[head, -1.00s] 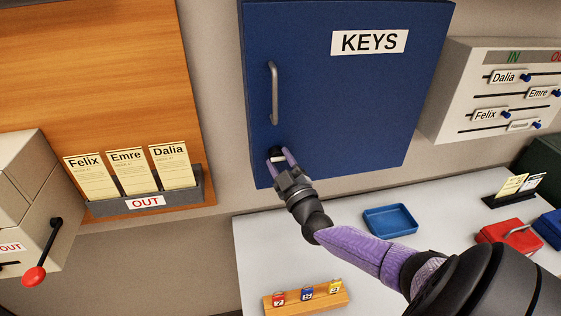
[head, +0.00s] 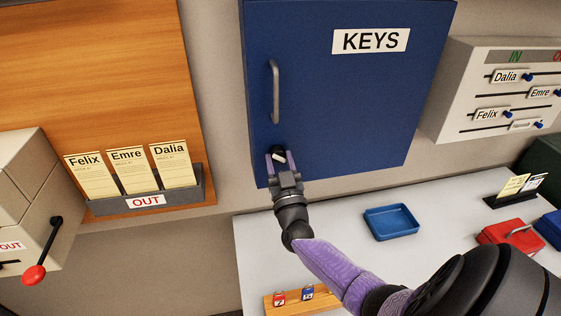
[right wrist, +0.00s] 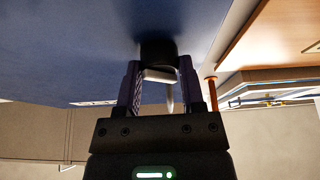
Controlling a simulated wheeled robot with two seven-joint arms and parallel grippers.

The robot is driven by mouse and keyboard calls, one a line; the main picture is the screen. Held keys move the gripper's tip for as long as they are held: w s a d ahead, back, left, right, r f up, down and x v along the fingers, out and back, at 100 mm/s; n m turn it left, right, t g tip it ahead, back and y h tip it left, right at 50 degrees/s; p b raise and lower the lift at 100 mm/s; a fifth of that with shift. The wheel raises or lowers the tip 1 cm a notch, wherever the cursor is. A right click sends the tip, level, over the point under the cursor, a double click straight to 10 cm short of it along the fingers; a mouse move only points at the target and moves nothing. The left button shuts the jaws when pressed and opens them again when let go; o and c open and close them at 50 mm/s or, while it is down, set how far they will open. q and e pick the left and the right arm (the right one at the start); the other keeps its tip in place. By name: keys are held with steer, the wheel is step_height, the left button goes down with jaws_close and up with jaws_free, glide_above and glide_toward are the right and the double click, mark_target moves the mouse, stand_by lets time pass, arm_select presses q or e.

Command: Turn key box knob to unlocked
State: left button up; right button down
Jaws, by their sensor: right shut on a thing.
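The blue key box (head: 350,95) hangs on the wall with a KEYS label and a grey vertical handle (head: 275,92). Its small black knob with a white bar (head: 279,155) sits low on the door, under the handle. My right gripper (head: 279,164) is shut on the knob, one purple finger on each side. In the right wrist view the knob (right wrist: 158,55) shows between the fingers, its white bar facing me. Any lock markings are hidden or too small to read. My left gripper is not in view.
A desk below holds a blue tray (head: 391,222), a red box (head: 510,236) and a wooden block with tags (head: 292,302), partly behind my arm. An IN/OUT slider board (head: 500,95) is to the right. A red-knobbed lever (head: 34,275) is at the left.

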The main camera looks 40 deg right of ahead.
steer(key=m+g+h, duration=0.1)
steer(key=m, duration=0.1)
steer(key=m+g+h, duration=0.1)
steer(key=m, duration=0.2)
steer(key=m+h, duration=0.1)
steer(key=m, duration=0.2)
steer(key=shift+w+a+g, duration=0.1)
steer(key=shift+a+g, duration=0.05)
steer(key=shift+g, duration=0.25)
steer(key=m+g+p, duration=0.1)
steer(key=m, duration=0.2)
steer(key=m+g+h, duration=0.1)
steer(key=m, duration=0.2)
steer(key=shift+r+g+p, duration=0.1)
steer(key=shift+g+p, duration=0.2)
steer(key=shift+p, duration=0.05)
steer(key=shift+m, duration=0.6)
steer(key=shift+c, duration=1)
jaws_free()
steer(key=shift+a, duration=0.1)
